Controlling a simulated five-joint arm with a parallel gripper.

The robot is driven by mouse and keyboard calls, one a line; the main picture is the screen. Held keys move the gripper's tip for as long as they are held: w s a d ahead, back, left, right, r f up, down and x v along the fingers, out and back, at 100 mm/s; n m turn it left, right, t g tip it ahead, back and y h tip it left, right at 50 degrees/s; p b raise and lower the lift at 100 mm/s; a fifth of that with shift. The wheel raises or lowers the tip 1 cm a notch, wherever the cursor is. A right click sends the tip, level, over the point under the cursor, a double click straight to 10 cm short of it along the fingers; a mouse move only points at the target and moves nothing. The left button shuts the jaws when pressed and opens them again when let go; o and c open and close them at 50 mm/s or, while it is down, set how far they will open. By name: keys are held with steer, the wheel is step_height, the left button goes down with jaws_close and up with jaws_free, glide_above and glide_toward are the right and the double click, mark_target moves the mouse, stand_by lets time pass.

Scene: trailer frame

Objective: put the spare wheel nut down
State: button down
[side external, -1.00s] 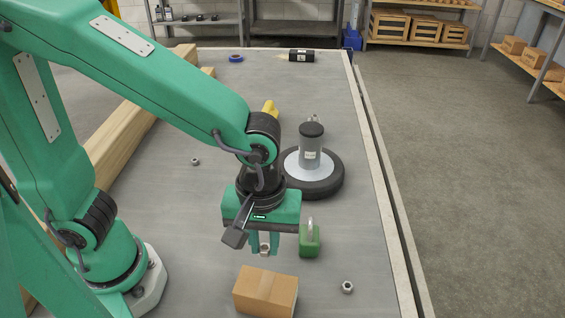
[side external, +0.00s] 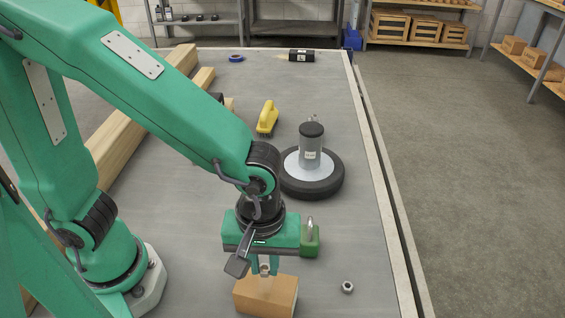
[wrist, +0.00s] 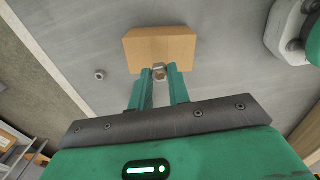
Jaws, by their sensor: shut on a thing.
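My gripper (side external: 264,268) is shut on a small metal wheel nut (side external: 265,270), held between the fingertips. In the side external view the nut overlaps the cardboard box (side external: 268,300); in the wrist view the nut (wrist: 159,72) shows at the box's near edge, with the box (wrist: 160,48) beyond it. I cannot tell whether the nut is above the box or beside it, or touching it. A second nut (side external: 348,287) lies on the grey bench right of the box; it also shows in the wrist view (wrist: 100,75).
A green padlock-like weight (side external: 310,243) stands close to the right of my gripper. A wheel (side external: 330,185) lies flat with a grey canister (side external: 311,150) on it. A yellow brush (side external: 267,118) and timber beams (side external: 125,125) are farther back. The bench right of the box is mostly clear.

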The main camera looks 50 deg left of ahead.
mark_target(265, 268)
steer(key=shift+f, duration=0.1)
steer(key=shift+f, duration=1.85)
steer(key=shift+f, duration=0.1)
steer(key=c, duration=1.3)
jaws_free()
step_height(265, 268, up, 12)
steer(key=shift+r, duration=0.1)
steer(key=shift+a, duration=0.1)
